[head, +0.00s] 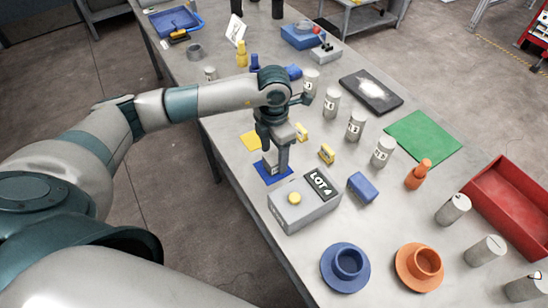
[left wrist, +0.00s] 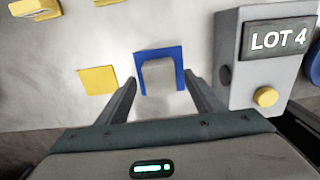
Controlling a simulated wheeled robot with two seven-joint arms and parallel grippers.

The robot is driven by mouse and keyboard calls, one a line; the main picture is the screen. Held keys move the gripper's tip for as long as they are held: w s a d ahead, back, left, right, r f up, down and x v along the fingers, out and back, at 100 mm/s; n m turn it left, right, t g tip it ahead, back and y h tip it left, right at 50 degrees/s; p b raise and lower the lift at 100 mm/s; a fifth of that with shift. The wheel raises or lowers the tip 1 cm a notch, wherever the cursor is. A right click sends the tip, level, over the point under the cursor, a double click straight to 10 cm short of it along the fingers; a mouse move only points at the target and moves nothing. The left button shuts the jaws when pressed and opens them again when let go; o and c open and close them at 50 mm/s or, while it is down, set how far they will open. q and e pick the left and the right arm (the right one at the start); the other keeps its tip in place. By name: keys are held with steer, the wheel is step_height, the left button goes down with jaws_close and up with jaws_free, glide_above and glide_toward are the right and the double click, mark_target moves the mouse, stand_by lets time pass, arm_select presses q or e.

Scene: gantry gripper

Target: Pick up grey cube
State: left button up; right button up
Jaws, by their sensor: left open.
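The grey cube (left wrist: 158,74) sits on a blue square (left wrist: 140,58) on the table, seen from above in the left wrist view. In the head view the blue square (head: 264,177) shows below my left gripper (head: 279,165), which hides most of the cube. My left gripper is open and points down, its two fingers (left wrist: 160,78) on either side of the cube in the left wrist view. My right gripper is not in view.
A grey box marked LOT 4 (head: 290,210) with a yellow button stands close beside the gripper. A yellow square (head: 251,141) lies behind. Yellow blocks (head: 326,153), a blue block (head: 362,187) and several labelled cylinders stand to the right. Blue (head: 336,280) and orange cups sit in front.

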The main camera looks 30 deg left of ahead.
arm_select(q)
steer(key=shift+f, duration=1.05)
steer(key=shift+w, duration=0.1)
steer(key=c, duration=1.4)
